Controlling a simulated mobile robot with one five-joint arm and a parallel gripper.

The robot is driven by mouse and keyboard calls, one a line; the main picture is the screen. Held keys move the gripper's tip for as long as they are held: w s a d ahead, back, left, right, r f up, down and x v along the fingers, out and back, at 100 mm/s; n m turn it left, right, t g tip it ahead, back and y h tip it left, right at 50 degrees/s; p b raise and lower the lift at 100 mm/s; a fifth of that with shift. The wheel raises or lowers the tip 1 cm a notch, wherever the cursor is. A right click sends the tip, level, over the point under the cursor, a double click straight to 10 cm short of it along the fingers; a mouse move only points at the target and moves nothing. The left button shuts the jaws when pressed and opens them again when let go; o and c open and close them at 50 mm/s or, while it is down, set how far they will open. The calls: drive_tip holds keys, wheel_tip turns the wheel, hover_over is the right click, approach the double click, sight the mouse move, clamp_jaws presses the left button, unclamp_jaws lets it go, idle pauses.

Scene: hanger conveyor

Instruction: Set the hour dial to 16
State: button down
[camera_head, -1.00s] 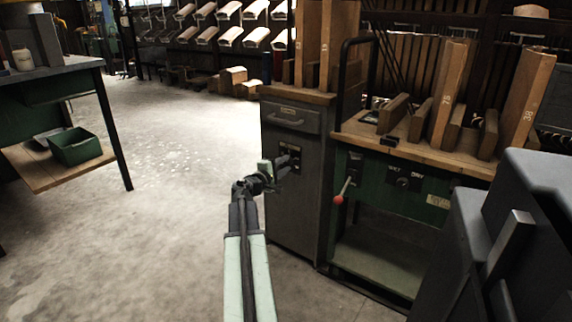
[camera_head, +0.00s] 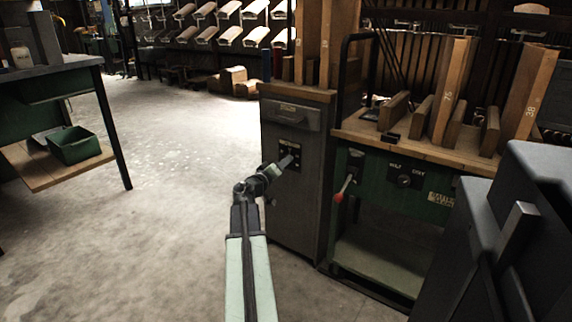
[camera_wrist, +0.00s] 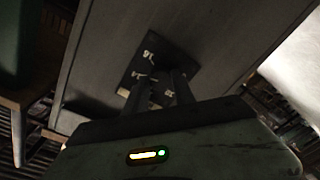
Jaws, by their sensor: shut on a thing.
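The hour dial's black plate (camera_head: 290,148) is on the front of the grey cabinet, below its drawer. In the wrist view the dark plate (camera_wrist: 150,48) appears tilted, with small pale number marks; one near its top looks like 16. My gripper (camera_head: 287,162) reaches the plate from the front left. In the wrist view its two fingers (camera_wrist: 158,90) are closed together at the plate, on the dial knob. The fingers hide most of the knob, so I cannot tell which number it points to.
The grey cabinet (camera_head: 292,218) stands beside a green bench (camera_head: 365,186) with a red-knobbed lever (camera_head: 342,190) and another dial (camera_head: 404,181). Wooden blocks stand on the bench top. Dark grey machinery (camera_head: 535,215) is at the near right. The floor to the left is open.

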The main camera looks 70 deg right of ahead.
drive_tip(key=m+b, duration=0.1)
drive_tip(key=m, duration=1.2)
drive_tip(key=shift+s+g+h+b, duration=0.2)
drive_tip(key=shift+g+h+b, duration=0.15)
drive_tip(key=shift+g+h, duration=0.05)
drive_tip(key=shift+m, duration=0.4)
drive_tip(key=c, duration=1)
unclamp_jaws()
drive_tip(key=shift+s, duration=0.1)
drive_tip(key=shift+c, duration=0.2)
drive_tip(key=shift+w+a, duration=0.1)
drive_tip(key=shift+w, duration=0.1)
drive_tip(key=v, duration=0.7)
drive_tip(key=shift+a, duration=0.35)
